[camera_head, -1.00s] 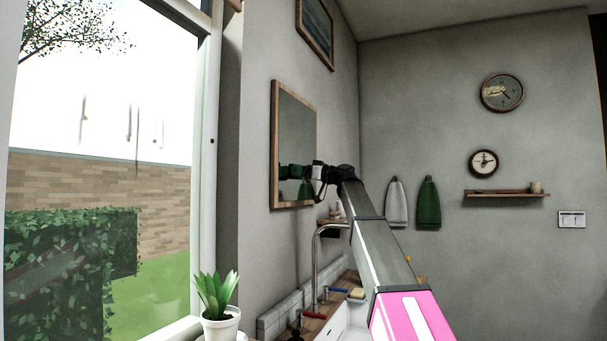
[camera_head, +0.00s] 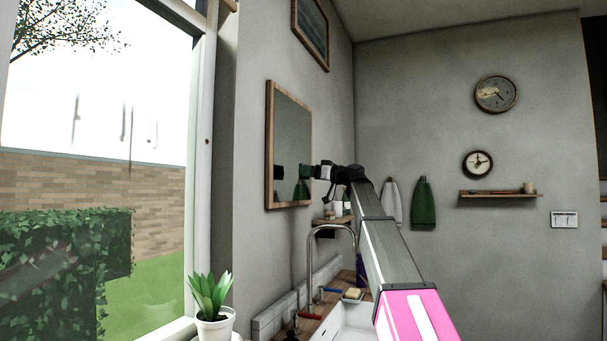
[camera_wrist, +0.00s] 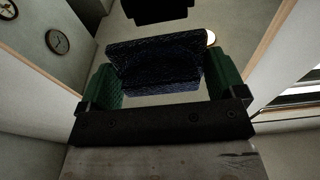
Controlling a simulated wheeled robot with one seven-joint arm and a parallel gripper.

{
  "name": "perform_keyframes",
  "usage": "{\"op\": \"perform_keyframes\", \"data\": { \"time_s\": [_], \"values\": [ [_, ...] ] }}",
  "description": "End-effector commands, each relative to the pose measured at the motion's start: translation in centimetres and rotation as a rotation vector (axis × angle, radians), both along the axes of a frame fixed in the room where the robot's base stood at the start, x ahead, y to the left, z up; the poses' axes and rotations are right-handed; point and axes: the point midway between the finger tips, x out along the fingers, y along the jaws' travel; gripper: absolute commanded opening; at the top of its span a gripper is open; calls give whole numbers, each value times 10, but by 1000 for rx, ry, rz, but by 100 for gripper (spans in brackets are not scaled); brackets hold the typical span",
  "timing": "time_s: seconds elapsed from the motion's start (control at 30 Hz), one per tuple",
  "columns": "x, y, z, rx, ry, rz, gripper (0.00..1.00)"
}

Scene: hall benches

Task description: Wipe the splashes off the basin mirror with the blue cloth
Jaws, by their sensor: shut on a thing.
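The basin mirror (camera_head: 292,130) hangs on the left wall in a wooden frame. My gripper (camera_head: 306,172) is in front of its lower part, a small gap from the glass, with its dark reflection facing it. In the wrist view my gripper (camera_wrist: 162,82) has a green finger on each side of the folded dark blue cloth (camera_wrist: 152,62) and is shut on it. The cloth does not show clearly in the head view. The mirror glass (camera_wrist: 228,22) lies beyond the cloth in the wrist view. I cannot make out splashes on the glass.
Below the mirror are a tap (camera_head: 311,262) and a white basin (camera_head: 352,325). A potted plant (camera_head: 212,300) stands at the window. A small shelf (camera_head: 333,220) with items is just below my gripper. A grey towel (camera_head: 392,205) and a green towel (camera_head: 423,203) hang on the back wall.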

Motion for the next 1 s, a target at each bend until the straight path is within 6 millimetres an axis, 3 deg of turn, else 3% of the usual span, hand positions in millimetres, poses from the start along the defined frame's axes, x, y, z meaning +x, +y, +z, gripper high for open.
{"op": "perform_keyframes", "data": {
  "time_s": [0.47, 0.8, 1.0],
  "values": [
    [-4, -8, 0, 0, 0, 1, 70],
    [-13, -31, 0, 0, 0, 0, 70],
    [-15, -35, 0, 0, 0, 1, 70]
  ]
}}
